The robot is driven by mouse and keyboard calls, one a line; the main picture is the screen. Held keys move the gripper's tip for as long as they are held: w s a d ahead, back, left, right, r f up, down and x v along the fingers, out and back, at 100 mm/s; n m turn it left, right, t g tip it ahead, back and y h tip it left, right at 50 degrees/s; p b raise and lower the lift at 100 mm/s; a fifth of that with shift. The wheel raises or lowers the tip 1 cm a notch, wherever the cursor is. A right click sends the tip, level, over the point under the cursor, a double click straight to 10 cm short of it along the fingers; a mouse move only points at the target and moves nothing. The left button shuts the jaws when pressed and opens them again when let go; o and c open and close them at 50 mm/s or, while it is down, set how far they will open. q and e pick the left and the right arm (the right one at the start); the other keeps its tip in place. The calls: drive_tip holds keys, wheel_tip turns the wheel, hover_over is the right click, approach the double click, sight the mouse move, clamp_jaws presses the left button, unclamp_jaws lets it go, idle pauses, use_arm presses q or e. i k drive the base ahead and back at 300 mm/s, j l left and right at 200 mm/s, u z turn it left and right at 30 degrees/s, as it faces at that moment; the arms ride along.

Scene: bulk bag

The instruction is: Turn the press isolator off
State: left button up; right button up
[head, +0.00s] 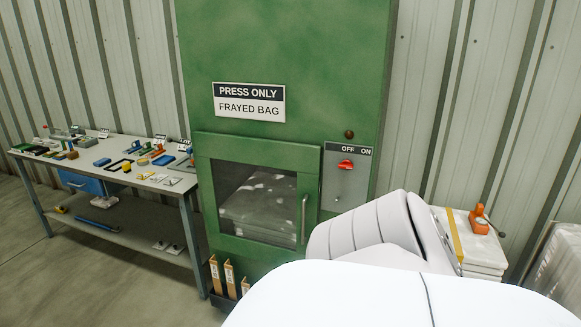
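The press isolator is a red rotary knob (345,165) on a small grey panel (341,188) at the right of the green press (290,50). The panel's top strip reads OFF and ON, with ON at the right. The knob's handle looks roughly sideways; it is too small to tell which word it points at. A white arm of mine fills the lower right and covers the area just below the panel. No fingertips of either gripper show, and nothing of mine is seen touching the knob.
The press has a closed windowed door (258,190) with a vertical handle (304,218). A sign (249,102) reads PRESS ONLY, FRAYED BAG. A workbench (130,178) with many small items stands left. An orange tool (480,220) sits on a white stack (478,250) at right.

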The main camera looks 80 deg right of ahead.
sight(346, 165)
drive_tip(key=z, duration=2.5)
